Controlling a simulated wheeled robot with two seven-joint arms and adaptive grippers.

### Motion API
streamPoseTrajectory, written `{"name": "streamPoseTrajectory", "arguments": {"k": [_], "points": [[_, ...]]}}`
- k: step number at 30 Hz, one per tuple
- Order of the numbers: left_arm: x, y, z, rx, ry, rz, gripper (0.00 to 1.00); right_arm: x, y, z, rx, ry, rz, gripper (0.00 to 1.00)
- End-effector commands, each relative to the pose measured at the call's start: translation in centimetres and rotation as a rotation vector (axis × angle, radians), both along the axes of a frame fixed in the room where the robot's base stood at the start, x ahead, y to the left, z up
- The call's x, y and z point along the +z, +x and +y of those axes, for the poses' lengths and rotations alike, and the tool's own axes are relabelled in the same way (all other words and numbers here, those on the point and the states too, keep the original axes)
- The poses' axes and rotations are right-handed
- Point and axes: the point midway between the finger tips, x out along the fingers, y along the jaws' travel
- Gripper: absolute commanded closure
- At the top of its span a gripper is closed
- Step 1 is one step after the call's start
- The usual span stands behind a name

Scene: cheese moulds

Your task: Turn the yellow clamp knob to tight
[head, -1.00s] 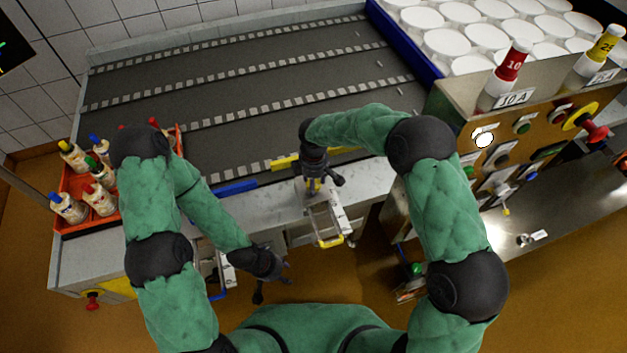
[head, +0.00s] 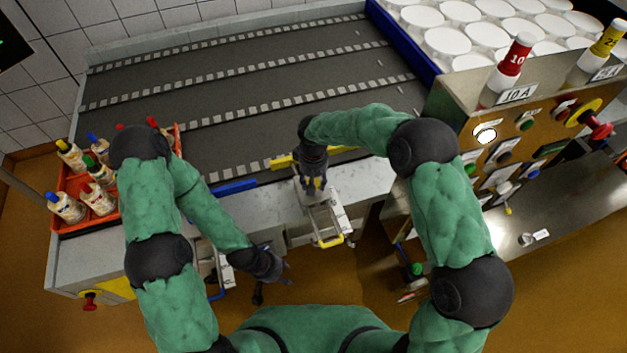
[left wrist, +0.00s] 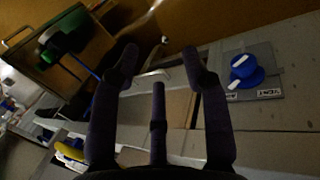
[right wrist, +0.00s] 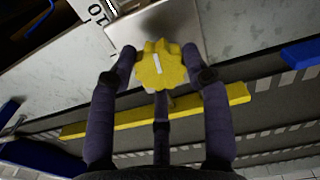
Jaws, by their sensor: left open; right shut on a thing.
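The yellow clamp knob (right wrist: 163,68) is a scalloped disc with a white line across its face, seen in the right wrist view. My right gripper (right wrist: 157,60) is shut on it, with fingers at its left and right sides. The white line runs nearly along the finger direction. In the head view my right gripper (head: 316,187) points down at the conveyor's front edge and hides most of the knob. My left gripper (head: 274,275) hangs open and empty in front of the table; its spread fingers (left wrist: 160,62) show in the left wrist view.
A yellow bar (right wrist: 115,124) lies near the knob. A blue knob (left wrist: 245,70) sits on a labelled plate. An orange crate (head: 66,185) of bottles stands left; a control panel (head: 480,120) is right.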

Motion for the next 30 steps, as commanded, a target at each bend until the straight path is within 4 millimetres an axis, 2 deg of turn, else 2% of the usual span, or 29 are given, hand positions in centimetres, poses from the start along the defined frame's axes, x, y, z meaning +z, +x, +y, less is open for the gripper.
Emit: {"name": "streamPoseTrajectory", "arguments": {"k": [6,15,30], "points": [[-0.41,0.0,0.0,0.0,0.0,0.0,0.54,-0.23,-0.22,-0.01,-0.175,-0.003,0.005,0.84],[-0.7,0.01,0.0,0.0,0.0,0.0,0.54,-0.21,-0.24,0.01,-0.336,-0.003,0.005,0.84],[-0.78,0.0,0.0,0.0,0.0,0.0,0.54,-0.21,-0.3,0.05,-0.398,-0.004,0.007,0.84]]}}
